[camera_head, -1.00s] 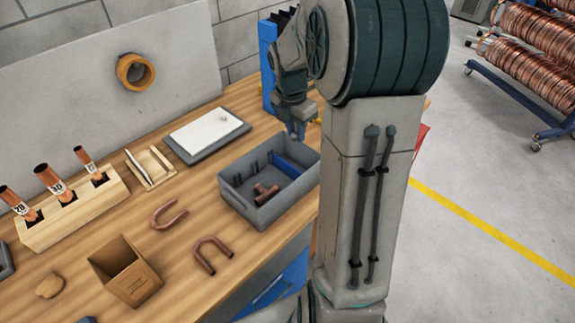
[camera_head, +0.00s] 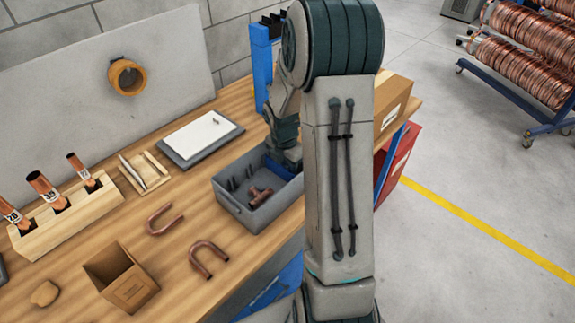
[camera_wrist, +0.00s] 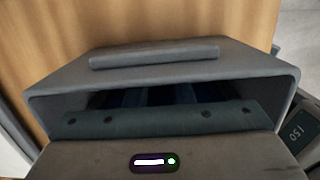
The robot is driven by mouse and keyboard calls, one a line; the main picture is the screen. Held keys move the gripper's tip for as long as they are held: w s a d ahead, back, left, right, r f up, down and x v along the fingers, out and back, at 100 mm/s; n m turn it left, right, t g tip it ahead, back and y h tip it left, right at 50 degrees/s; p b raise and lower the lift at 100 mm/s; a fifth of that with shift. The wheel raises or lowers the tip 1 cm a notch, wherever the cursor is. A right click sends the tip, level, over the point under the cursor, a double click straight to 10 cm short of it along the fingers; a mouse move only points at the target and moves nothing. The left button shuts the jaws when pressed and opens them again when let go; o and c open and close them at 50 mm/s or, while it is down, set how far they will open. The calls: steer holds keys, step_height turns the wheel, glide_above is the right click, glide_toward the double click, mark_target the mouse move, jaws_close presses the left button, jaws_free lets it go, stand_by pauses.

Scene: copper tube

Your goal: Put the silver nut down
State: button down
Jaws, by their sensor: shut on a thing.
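My gripper (camera_head: 287,156) is low at the back right part of the grey bin (camera_head: 240,214), and its fingertips are hidden in the head view. In the wrist view the gripper's dark body (camera_wrist: 160,122) fills the bottom, with the bin's rim (camera_wrist: 60,85) just beyond it. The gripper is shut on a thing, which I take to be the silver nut. The nut itself does not show in either view. A copper tee fitting (camera_head: 259,197) lies in the bin in front of the gripper.
A blue divider (camera_head: 279,170) stands in the bin by the gripper. Two copper U-bends (camera_head: 208,260) and an open cardboard box (camera_head: 122,284) lie to the left. A white pad on a grey plate (camera_head: 201,137) is behind. A cardboard box (camera_head: 393,108) stands at the right.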

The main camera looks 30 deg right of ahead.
steer(key=shift+f, duration=0.2)
steer(key=c, duration=1.2)
jaws_free()
steer(key=shift+c, duration=0.2)
step_height(320, 180, up, 11)
steer(key=a, duration=0.1)
steer(key=s+a+r+m+t, duration=0.1)
steer(key=s+a+r+m, duration=0.1)
steer(key=s+a+m, duration=0.2)
steer(key=s+a+r+m+t+y, duration=0.1)
steer(key=s+a+r+m, duration=0.2)
steer(key=s+m, duration=0.6)
steer(key=s+a+r+m+t, duration=0.1)
steer(key=s+a+r+m, duration=0.2)
steer(key=s+a+m, duration=0.3)
steer(key=m, duration=0.2)
steer(key=shift+s+m+b, duration=0.2)
steer(key=shift+m+b, duration=0.1)
steer(key=shift+m, duration=0.1)
